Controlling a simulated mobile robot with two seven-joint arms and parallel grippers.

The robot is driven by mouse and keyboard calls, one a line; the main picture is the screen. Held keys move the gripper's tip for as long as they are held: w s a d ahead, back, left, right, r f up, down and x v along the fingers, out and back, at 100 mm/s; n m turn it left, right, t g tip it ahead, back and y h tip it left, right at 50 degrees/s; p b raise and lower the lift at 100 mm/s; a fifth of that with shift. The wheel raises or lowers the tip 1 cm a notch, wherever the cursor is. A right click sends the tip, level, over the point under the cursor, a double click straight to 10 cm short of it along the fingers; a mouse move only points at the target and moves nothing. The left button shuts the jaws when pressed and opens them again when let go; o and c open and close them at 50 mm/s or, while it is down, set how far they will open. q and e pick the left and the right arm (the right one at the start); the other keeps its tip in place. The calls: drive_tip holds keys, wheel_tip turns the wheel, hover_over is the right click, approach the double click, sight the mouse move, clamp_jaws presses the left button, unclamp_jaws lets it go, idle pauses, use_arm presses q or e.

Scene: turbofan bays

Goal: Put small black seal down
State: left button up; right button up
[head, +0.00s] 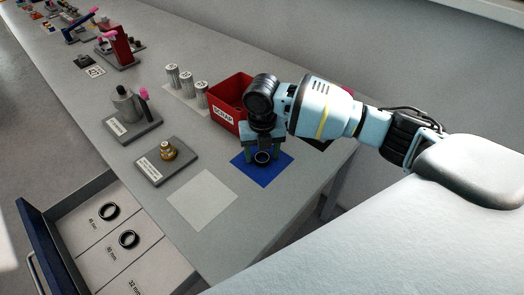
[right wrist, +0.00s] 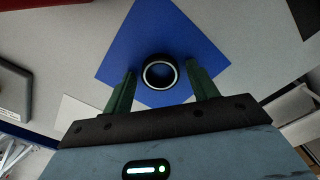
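The small black seal (head: 262,157) is a dark ring on the blue square mat (head: 245,170). In the right wrist view the seal (right wrist: 159,73) appears to lie flat on the blue mat (right wrist: 140,30). My right gripper (head: 264,150) is pointed down over the mat. Its two green fingers stand apart on either side of the ring, and the right wrist view shows gaps between the gripper (right wrist: 160,80) and the seal. My left gripper is not in view.
A red scrap bin (head: 228,110) stands close behind the mat. A pale square (head: 202,200) lies beside it. A brass fitting (head: 168,150) sits on a grey plate. An open drawer (head: 75,240) at the front left holds two larger black rings.

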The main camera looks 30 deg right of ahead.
sight(262, 157)
drive_tip(key=shift+r, duration=0.1)
wheel_tip(262, 157, up, 12)
drive_tip(key=shift+p, duration=0.3)
idle(0.4)
idle(0.6)
